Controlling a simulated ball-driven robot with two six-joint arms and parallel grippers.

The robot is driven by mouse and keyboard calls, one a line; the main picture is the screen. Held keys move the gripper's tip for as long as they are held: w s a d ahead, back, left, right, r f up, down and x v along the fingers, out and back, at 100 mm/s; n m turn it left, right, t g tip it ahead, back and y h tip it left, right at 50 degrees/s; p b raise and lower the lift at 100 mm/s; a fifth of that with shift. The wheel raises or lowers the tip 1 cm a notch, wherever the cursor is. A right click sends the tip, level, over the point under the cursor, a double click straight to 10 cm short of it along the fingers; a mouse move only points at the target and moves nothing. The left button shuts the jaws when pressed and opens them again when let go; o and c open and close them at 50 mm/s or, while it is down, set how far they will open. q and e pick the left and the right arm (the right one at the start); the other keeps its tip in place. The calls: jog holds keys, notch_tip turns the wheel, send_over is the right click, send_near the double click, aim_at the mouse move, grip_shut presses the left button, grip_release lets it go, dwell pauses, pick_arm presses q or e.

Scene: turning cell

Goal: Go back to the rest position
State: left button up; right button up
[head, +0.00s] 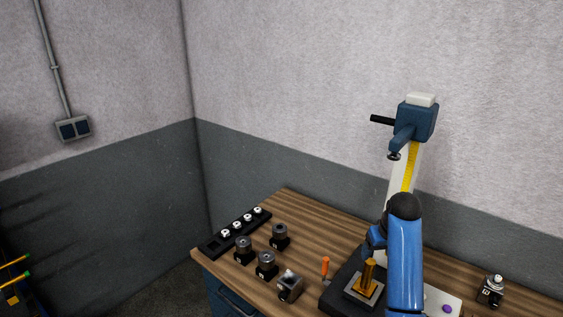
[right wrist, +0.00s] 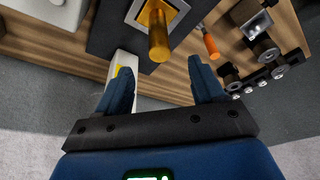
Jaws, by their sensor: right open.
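My right gripper (right wrist: 161,78) is open in the right wrist view, with its two blue fingers well apart and nothing between them. A brass cylinder (right wrist: 159,34) stands on a square plate beyond the fingertips, apart from them. In the head view the blue right arm (head: 405,265) rises in front of the bench, close to the brass cylinder (head: 369,274). It hides part of the bench and the press foot. My left gripper is in neither view.
A press with a blue head (head: 415,122) stands behind the arm. Left on the wooden bench (head: 330,222) are a black rack (head: 212,244), several dark holders and an orange-handled tool (head: 325,267). Another small device (head: 491,290) sits far right. Walls close the back.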

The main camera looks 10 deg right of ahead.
jog(key=w+d+r+m+t+h, duration=0.1)
jog(key=w+d+r+t+h, duration=0.2)
jog(key=w+r+t, duration=0.45)
jog(key=s+a+f+t+y+b, duration=0.1)
jog(key=s+a+f+t+b, duration=0.1)
jog(key=s+a+f, duration=0.5)
jog(key=s+a+f+n+t+y+b, duration=0.1)
jog(key=s+a+f+b, duration=0.4)
jog(key=s, duration=1.5)
jog(key=s+a+f+n+t+y+b, duration=0.1)
jog(key=s+a+f+t+b, duration=0.3)
jog(key=s+a+f, duration=0.4)
jog(key=s+f, duration=0.4)
jog(key=s, duration=0.2)
jog(key=shift+a+f, duration=0.25)
jog(key=shift+a, duration=0.1)
